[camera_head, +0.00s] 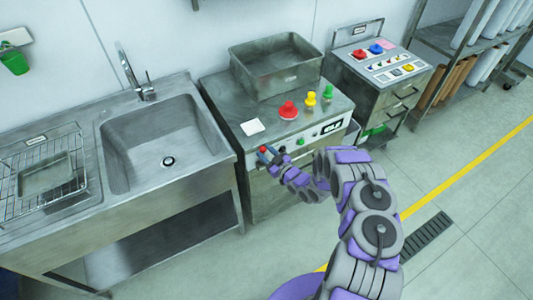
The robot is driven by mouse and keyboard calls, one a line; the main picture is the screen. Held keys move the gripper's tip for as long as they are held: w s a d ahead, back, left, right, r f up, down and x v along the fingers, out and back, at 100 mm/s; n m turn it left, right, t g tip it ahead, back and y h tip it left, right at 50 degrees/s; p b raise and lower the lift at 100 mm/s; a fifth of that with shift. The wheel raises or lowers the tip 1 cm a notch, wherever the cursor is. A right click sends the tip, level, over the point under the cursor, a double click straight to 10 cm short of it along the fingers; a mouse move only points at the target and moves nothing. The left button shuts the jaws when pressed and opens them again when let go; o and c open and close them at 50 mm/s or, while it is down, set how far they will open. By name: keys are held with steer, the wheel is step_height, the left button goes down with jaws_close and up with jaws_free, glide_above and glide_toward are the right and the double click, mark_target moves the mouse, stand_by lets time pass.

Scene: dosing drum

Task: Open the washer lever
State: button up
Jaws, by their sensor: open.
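The steel machine (245,122), which appears to be the washer, stands in the middle, with a front panel that carries a green button (300,141) and a dark label (331,127). My gripper (268,156) is open at the left part of this front, just below the top edge. A small red knob-like part (263,149) shows at the fingertips. It may be the end of the lever, but the lever itself is not clearly visible. My gripper and wrist cover that part of the front. I cannot tell whether the fingers touch it.
A red stop button (288,110), a yellow knob (311,99) and a green knob (327,92) stand on the machine top by a metal bin (278,67). A sink (160,145) is left. A control cabinet (375,75) is right. Floor at right is clear.

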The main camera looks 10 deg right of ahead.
steer(key=shift+a, duration=0.1)
steer(key=shift+d, duration=0.2)
jaws_close()
